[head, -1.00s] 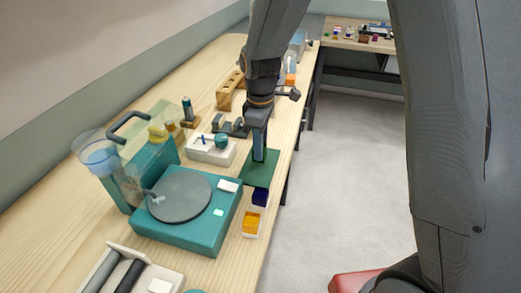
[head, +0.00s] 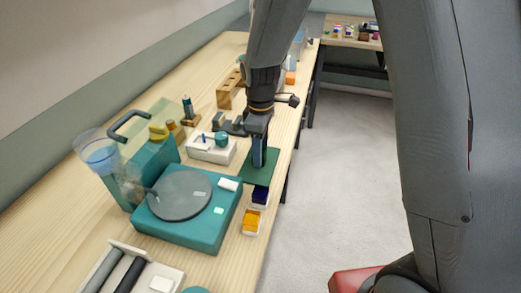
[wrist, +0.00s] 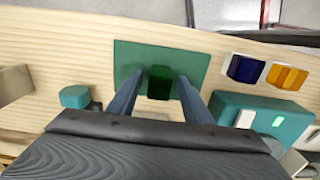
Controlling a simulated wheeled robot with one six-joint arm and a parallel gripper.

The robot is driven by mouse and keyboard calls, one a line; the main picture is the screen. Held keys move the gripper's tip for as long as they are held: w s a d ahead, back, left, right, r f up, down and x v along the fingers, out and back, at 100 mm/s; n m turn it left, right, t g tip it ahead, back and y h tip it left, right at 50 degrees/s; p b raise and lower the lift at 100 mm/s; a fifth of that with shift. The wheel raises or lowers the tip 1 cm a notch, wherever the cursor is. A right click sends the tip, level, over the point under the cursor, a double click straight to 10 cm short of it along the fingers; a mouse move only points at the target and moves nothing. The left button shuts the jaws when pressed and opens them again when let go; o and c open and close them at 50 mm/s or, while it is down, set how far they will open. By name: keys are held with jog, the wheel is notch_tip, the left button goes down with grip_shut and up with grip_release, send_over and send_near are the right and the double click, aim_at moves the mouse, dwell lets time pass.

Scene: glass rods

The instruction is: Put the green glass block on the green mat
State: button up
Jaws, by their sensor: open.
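The green mat (head: 262,178) lies flat near the table's right edge, and it also shows in the wrist view (wrist: 207,62). The dark green glass block (wrist: 160,82) stands over the mat, between my fingers, near the mat's edge closest to my wrist. My gripper (wrist: 159,86) is open, with one finger on each side of the block. In the head view my gripper (head: 259,158) points down at the mat and mostly hides the block. Whether the block's underside rests fully on the mat is hard to see.
A dark blue block (wrist: 245,69) and an orange block (wrist: 287,77) sit in white holders beside the mat. A teal machine with a grey disc (head: 180,195) stands to the left in the head view. A white box with a teal knob (head: 211,149) is behind it.

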notch_tip(320, 180, up, 12)
jog(key=b, duration=0.3)
jog(key=s+d+f+m, duration=0.3)
jog(key=s+d+m, duration=0.4)
jog(key=s+d+f+m+t, duration=0.1)
jog(key=s+d+f+m, duration=0.3)
jog(key=s+d+m, duration=0.3)
jog(key=shift+s+d+f, duration=0.25)
jog(key=shift+s+d, duration=0.15)
jog(key=shift+s, duration=0.15)
jog(key=shift+a, duration=0.1)
